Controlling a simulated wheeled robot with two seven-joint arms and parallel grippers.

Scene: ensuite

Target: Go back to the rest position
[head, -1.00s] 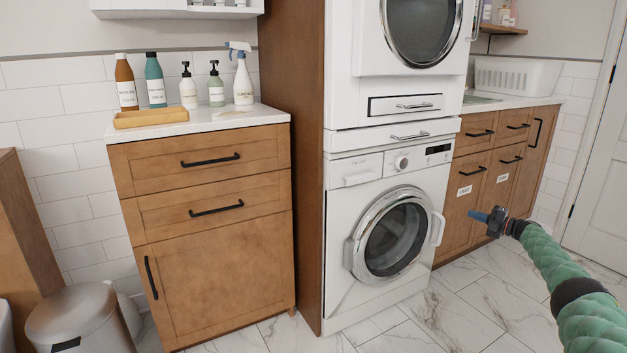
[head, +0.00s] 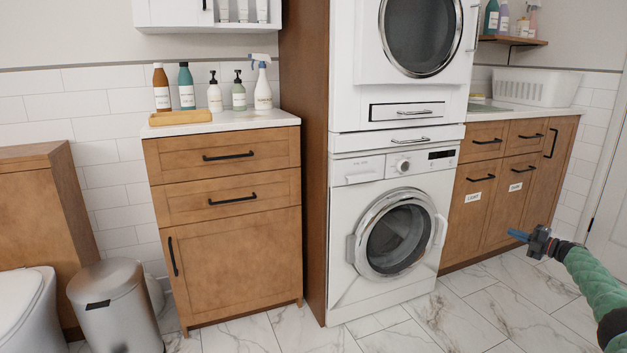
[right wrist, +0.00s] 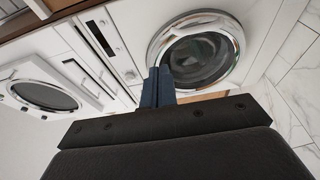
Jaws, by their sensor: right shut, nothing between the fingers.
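My right gripper (head: 519,235) is at the right of the head view, with its green-sleeved arm coming in from the lower right. It is held in the air in front of the right-hand wooden cabinet and touches nothing. In the right wrist view its blue fingers (right wrist: 157,88) are together, with nothing between them. The washing machine (head: 392,235) stands to the left of the gripper, its round door closed; that door also shows in the right wrist view (right wrist: 200,55). My left gripper is not in the head view.
A wooden cabinet (head: 228,250) with bottles and a wooden tray (head: 180,117) on top stands left of the washer. A bin (head: 115,310) and a toilet (head: 25,305) are at lower left. A white basket (head: 535,88) sits on the right counter. The tiled floor (head: 400,325) in front is clear.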

